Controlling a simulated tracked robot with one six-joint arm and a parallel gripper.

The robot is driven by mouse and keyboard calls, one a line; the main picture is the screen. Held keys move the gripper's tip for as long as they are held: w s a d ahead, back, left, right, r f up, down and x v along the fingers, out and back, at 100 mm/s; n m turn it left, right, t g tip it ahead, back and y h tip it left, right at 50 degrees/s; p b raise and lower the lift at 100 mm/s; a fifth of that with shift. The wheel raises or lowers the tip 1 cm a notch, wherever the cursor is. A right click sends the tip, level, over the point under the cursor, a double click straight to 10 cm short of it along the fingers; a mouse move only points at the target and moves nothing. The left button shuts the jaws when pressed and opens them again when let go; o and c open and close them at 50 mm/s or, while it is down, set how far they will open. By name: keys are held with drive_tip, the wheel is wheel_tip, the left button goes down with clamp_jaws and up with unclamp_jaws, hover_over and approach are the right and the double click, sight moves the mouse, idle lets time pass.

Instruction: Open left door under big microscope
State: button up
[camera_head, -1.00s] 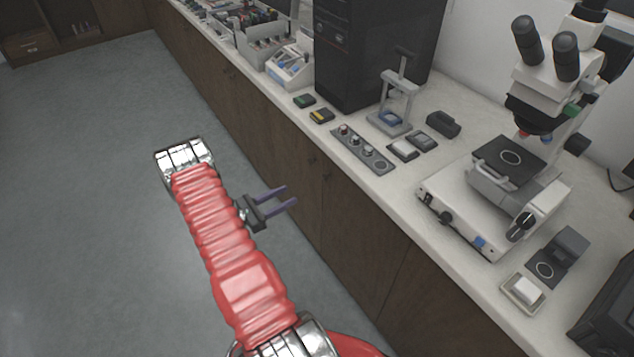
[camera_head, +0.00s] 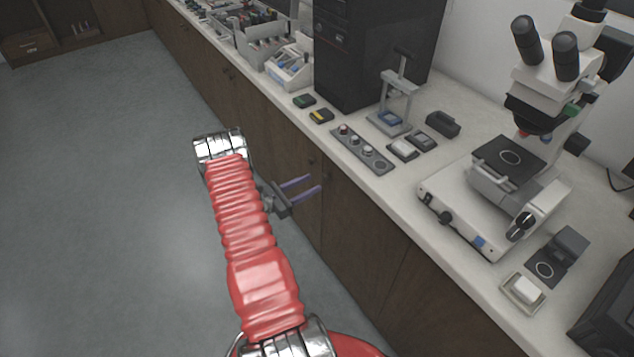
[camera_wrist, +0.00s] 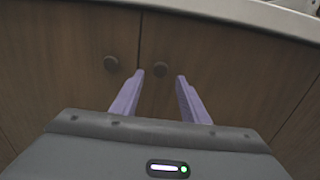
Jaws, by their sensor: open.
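The big microscope (camera_head: 545,75) stands on the counter at the right of the head view. Below the counter are brown cabinet doors. The door right of that seam (camera_head: 360,225) runs along toward the microscope side. My gripper (camera_wrist: 160,76) is open and empty, with purple fingers pointing at the door fronts.
The pale counter edge (camera_head: 385,215) overhangs above the doors. On the counter are a control panel with knobs (camera_head: 362,150), a small press stand (camera_head: 395,105) and a black tower (camera_head: 355,50). The grey floor (camera_head: 100,200) to the left is clear.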

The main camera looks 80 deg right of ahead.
sight(323, 178)
drive_tip(key=shift+x, duration=2)
clamp_jaws()
